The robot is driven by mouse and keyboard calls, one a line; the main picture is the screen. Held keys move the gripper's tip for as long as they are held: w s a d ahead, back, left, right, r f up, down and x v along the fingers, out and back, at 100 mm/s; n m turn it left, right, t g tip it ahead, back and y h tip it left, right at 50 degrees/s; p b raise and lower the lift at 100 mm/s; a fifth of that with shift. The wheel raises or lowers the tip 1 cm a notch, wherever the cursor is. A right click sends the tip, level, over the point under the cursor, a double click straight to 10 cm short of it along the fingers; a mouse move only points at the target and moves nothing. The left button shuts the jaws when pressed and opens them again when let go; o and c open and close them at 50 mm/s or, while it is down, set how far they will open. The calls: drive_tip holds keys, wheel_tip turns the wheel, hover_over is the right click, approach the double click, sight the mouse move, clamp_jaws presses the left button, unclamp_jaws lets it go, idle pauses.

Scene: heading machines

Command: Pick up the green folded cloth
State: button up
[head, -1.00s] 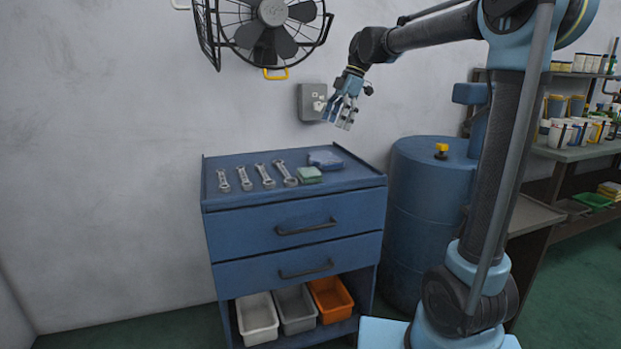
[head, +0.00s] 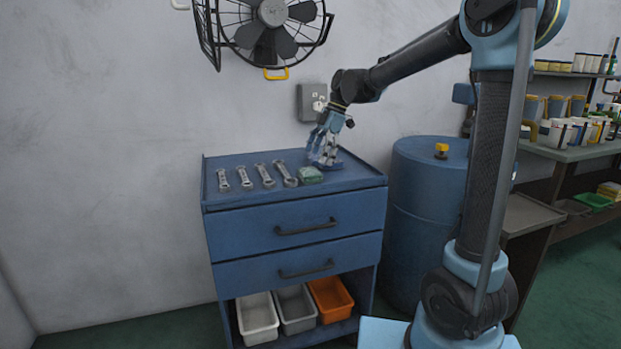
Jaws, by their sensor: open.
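The green folded cloth (head: 311,174) lies flat on top of the blue drawer cabinet (head: 225,200), right of the wrenches. My gripper (head: 323,160) is open, just behind and to the right of the green cloth. Its fingers point down and overlap the blue cloth (head: 334,165), most of which they hide. I cannot tell whether the fingertips touch the blue cloth or the cabinet top. Nothing shows between the fingers.
Several wrenches (head: 263,175) lie in a row on the cabinet top. A wall fan (head: 272,15) hangs above, and a grey wall box (head: 308,100) is behind my gripper. A blue drum (head: 420,220) stands right of the cabinet. Bins (head: 258,318) sit on the lower shelf.

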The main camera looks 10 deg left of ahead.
sight(311, 171)
drive_tip(key=shift+x, duration=2.65)
drive_tip(key=shift+a, duration=0.1)
drive_tip(key=shift+r, duration=0.1)
drive_tip(key=c, duration=1.1)
